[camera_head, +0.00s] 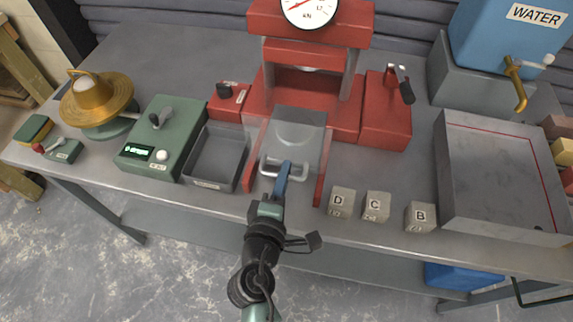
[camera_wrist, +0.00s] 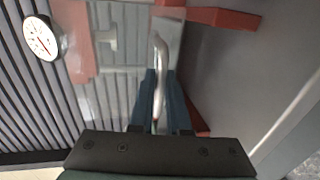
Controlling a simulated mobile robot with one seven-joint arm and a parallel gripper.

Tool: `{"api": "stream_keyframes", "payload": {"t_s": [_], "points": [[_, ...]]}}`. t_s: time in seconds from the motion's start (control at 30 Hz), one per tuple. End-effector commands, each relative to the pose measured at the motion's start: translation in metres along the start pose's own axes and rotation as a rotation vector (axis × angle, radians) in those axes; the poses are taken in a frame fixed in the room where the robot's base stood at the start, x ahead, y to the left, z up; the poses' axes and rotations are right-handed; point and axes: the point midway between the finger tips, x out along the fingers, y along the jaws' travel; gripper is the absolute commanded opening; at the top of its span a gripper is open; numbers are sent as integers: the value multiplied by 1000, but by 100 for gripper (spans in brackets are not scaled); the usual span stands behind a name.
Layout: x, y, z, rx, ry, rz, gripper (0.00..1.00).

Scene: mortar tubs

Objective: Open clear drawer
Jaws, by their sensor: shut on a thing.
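The clear drawer (camera_head: 297,135) is a see-through front panel low on the red press, between two red side rails. It has a pale U-shaped handle (camera_head: 297,170). My gripper (camera_head: 284,168) reaches up from the front edge of the bench and is shut on this handle. In the wrist view, the blue fingers (camera_wrist: 158,95) close around the light handle bar (camera_wrist: 160,60), with the clear panel (camera_wrist: 110,60) beyond it. The fingers hide part of the handle. I cannot tell exactly how far the panel stands from the press frame.
Left of the press are a grey tray (camera_head: 216,158) and a green box (camera_head: 162,138). Cubes marked D (camera_head: 341,201), C (camera_head: 376,207) and B (camera_head: 420,217) stand to the right of the rails, with a large grey tray (camera_head: 500,211) beyond. The floor in front is clear.

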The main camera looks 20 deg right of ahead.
Motion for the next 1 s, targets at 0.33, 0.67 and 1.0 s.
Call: {"api": "stream_keyframes", "payload": {"t_s": [0.33,0.67,1.0], "points": [[0,0,-1,1,2,0,38],[0,0,0,0,1,0,45],[-49,-3,0,0,3,-3,45]]}}
